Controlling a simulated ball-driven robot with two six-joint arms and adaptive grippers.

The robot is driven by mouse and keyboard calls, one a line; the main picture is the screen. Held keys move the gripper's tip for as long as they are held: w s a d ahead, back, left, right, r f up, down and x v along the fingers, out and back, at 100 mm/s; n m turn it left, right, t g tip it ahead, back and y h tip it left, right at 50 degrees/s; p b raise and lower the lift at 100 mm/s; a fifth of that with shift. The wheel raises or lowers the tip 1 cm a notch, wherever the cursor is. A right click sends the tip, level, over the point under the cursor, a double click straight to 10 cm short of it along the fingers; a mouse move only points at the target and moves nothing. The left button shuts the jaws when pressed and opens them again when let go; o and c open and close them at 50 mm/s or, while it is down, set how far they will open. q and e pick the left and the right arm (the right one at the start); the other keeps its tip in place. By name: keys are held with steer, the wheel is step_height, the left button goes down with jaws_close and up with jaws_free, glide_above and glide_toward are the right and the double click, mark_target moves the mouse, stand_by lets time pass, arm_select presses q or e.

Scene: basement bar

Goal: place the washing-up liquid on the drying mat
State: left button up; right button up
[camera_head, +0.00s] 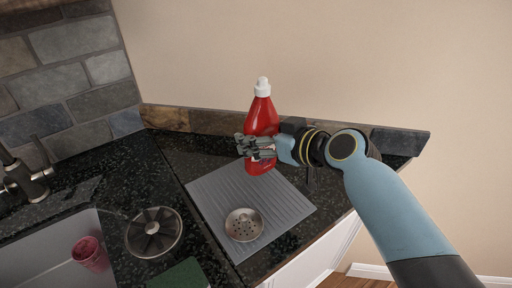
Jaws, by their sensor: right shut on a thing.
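The washing-up liquid (262,118) is a red bottle with a white cap. It is upright over the back part of the grey ribbed drying mat (281,203). My right gripper (250,148) is shut around its lower half from the right side, and the fingers hide part of the bottle. I cannot tell whether the bottle's base touches the mat. My left gripper is not in view.
A round metal strainer (244,224) lies on the front part of the mat. A dark finned metal disc (154,232) is left of the mat, beside the sink (45,262) with a pink cup (89,253) in it. A tap (22,175) and a green sponge (180,275) also show. A stone ledge (218,122) runs behind.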

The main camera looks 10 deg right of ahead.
steer(key=shift+w+a+f, duration=0.25)
steer(key=shift+w+f, duration=0.15)
steer(key=shift+f, duration=1.85)
steer(key=shift+f, duration=0.2)
steer(key=o, duration=1.7)
steer(key=shift+s, duration=0.1)
steer(key=shift+o, duration=0.2)
